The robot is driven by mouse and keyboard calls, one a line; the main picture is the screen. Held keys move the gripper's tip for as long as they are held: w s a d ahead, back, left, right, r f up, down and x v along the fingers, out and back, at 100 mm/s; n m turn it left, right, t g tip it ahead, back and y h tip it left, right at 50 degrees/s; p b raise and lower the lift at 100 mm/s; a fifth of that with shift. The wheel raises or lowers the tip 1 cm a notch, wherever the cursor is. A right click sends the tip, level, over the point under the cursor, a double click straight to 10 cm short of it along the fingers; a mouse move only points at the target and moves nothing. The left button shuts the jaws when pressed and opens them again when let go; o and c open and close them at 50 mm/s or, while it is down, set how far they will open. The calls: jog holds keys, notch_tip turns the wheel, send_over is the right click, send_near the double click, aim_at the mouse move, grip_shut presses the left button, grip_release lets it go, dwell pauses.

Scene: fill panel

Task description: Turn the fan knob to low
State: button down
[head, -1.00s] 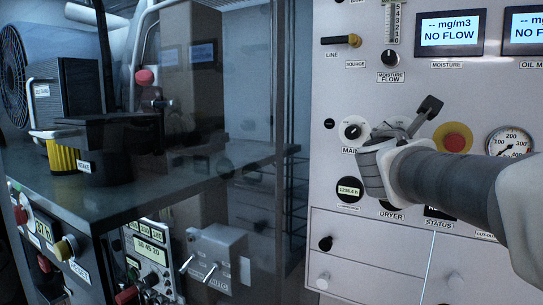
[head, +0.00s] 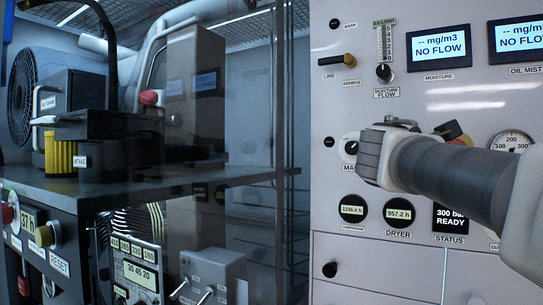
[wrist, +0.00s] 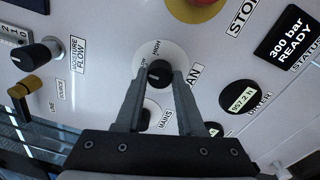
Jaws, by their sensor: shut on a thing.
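The fan knob (wrist: 159,73) is a black round knob on a white disc in the wrist view. Part of its FAN label and the word HIGH show beside it. My gripper (wrist: 160,78) has its two fingertips on either side of this knob and is shut on it. The knob's pointer setting is too small to read surely. In the head view my gripper (head: 388,150) is against the panel and hides the fan knob.
The MAINS knob (head: 349,148) is close to the left of my gripper. A red and yellow stop button (wrist: 195,3) and the moisture flow knob (wrist: 35,58) are nearby. The dryer gauge (head: 398,214) and status screen (head: 451,219) lie below my arm.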

dwell(0.4)
jog(key=c, duration=0.5)
grip_release()
jog(key=shift+s+a, duration=0.1)
jog(key=shift+s, duration=0.05)
